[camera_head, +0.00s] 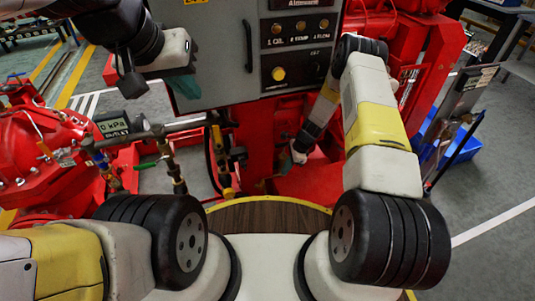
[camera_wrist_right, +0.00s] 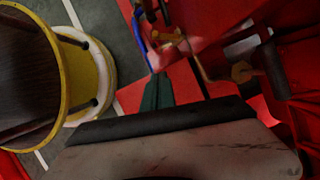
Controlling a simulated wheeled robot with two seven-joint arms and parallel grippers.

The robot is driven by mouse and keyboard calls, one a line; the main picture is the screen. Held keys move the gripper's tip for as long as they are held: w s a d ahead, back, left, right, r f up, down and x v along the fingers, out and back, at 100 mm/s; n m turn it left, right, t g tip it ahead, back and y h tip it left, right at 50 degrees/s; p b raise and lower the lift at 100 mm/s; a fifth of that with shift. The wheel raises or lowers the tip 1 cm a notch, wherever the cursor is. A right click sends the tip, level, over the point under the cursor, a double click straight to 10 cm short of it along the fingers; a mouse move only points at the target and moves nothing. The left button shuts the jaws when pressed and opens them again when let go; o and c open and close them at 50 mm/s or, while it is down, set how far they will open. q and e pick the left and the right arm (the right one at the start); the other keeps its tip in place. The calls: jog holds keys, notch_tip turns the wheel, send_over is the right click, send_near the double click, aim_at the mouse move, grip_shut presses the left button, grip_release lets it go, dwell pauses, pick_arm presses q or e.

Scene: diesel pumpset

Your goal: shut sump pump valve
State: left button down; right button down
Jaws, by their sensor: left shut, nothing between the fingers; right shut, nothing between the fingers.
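No label for the sump pump valve is readable, so I cannot tell which fitting it is. In the head view, a brass valve with a green lever (camera_head: 148,164) sits on the pipework at left of centre. A vertical brass and yellow pipe fitting (camera_head: 219,150) stands right of it. In the right wrist view, a brass fitting with a dark handle (camera_wrist_right: 274,72) is at the upper right. My right gripper (camera_wrist_right: 154,91) is shut and empty, low by the red frame; it is small in the head view (camera_head: 285,168). My left gripper (camera_head: 188,86) is shut and empty before the grey panel.
A grey control panel (camera_head: 224,50) with buttons and a vertical handle fills the top centre. A blue bin (camera_head: 462,143) is at right. Grey floor is open at lower right.

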aim_at(262, 184)
jog(key=shift+w+f, duration=0.15)
jog(key=a+f, duration=0.7)
jog(key=f, duration=0.2)
jog(key=shift+s+a+f, duration=0.15)
jog(key=shift+s+a, duration=0.15)
jog(key=shift+a, duration=0.1)
